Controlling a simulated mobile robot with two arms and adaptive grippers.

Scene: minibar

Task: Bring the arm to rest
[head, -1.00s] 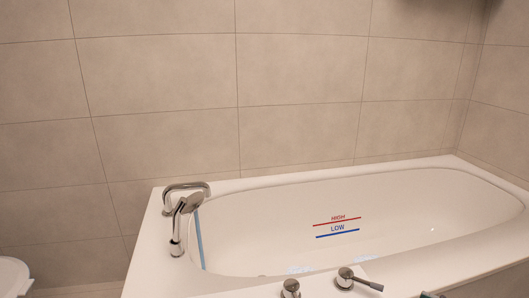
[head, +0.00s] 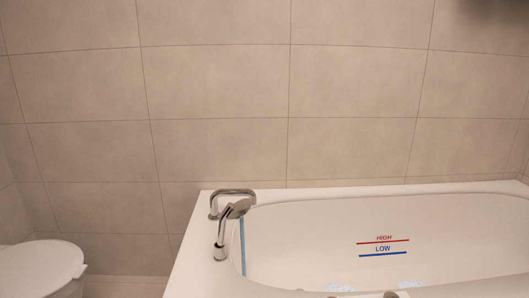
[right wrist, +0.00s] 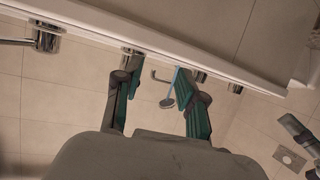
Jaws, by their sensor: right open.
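My right gripper (right wrist: 156,98) shows in the right wrist view, with its two dark fingers and teal pads spread apart. It is open, with nothing held between the fingers. Neither gripper shows in the head view.
The white bathtub (head: 190,272) fills the lower right of the head view, with a chrome tap and hand shower (head: 228,222) on its left end. A white toilet (head: 40,268) stands at the lower left. A tiled wall (head: 215,85) closes the back.

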